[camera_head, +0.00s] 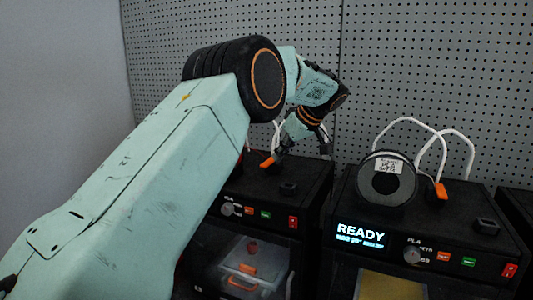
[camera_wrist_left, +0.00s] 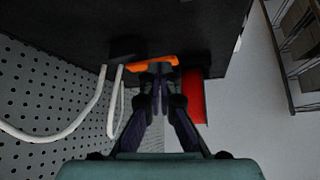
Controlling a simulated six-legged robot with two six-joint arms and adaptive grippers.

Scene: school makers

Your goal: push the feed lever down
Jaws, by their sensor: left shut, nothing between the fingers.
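An orange feed lever (camera_head: 267,162) sits on top of the left black printer (camera_head: 262,190). In the left wrist view the orange lever (camera_wrist_left: 155,63) lies across, just beyond my fingertips. My left gripper (camera_head: 279,156) is shut and empty, with its tips right at the lever; I cannot tell whether they touch. Its closed fingers also show in the wrist view (camera_wrist_left: 158,70). A second orange lever (camera_head: 440,191) stands on the right printer, away from the gripper. My right gripper is not in view.
The right printer holds a dark spool (camera_head: 387,181) and a screen (camera_head: 361,236) reading READY. White tubes (camera_head: 446,150) arch above it. A red spool (camera_wrist_left: 194,92) is close beside my left fingers. A pegboard wall (camera_head: 420,60) stands behind.

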